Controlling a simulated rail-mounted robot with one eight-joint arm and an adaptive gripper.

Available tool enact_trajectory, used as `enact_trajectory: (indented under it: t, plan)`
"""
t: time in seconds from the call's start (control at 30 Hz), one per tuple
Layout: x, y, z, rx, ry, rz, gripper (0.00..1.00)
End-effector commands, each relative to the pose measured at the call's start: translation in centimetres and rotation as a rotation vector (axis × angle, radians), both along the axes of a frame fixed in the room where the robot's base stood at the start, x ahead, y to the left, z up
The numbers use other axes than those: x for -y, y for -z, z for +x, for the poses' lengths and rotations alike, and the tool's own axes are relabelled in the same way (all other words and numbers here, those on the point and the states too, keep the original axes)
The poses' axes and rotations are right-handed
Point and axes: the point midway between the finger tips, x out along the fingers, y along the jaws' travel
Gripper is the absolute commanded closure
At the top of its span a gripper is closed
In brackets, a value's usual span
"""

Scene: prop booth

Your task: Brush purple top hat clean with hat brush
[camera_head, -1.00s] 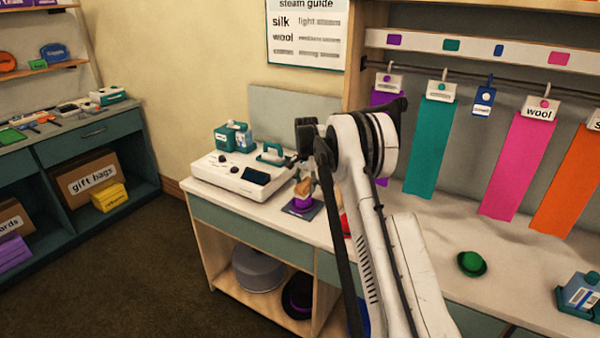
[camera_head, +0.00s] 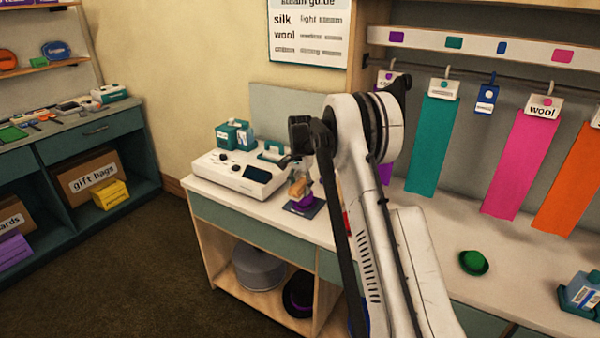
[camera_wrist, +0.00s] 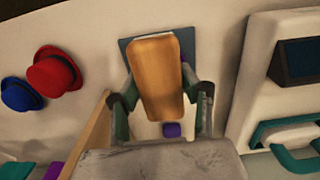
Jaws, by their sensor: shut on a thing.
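The purple top hat (camera_head: 299,207) is on a dark mat (camera_head: 316,209) on the bench, beside the steamer. My gripper (camera_head: 300,173) is above the hat, shut on the wooden-backed hat brush (camera_head: 299,187). In the wrist view the brush (camera_wrist: 157,75) lies between the two fingers of my gripper (camera_wrist: 162,95).
A white steamer (camera_head: 235,172) stands left of the mat. Red (camera_wrist: 54,72) and blue (camera_wrist: 21,94) hats sit on the mat's other side. A green hat (camera_head: 473,262) is farther right. Fabric strips (camera_head: 432,145) hang behind.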

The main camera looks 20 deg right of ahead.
Motion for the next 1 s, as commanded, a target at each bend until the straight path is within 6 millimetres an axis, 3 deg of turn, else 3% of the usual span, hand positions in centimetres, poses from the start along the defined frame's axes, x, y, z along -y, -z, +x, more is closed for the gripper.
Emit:
enact_trajectory:
  t: [0.03, 0.6, 1.0]
  plan:
    - [0.0, -1.4, -0.1, 0.000, 0.000, 0.000, 0.88]
    - [-0.3, -6.3, 0.1, 0.000, -0.004, 0.000, 0.88]
    - [-0.4, -6.9, 0.1, 0.000, -0.005, 0.000, 0.88]
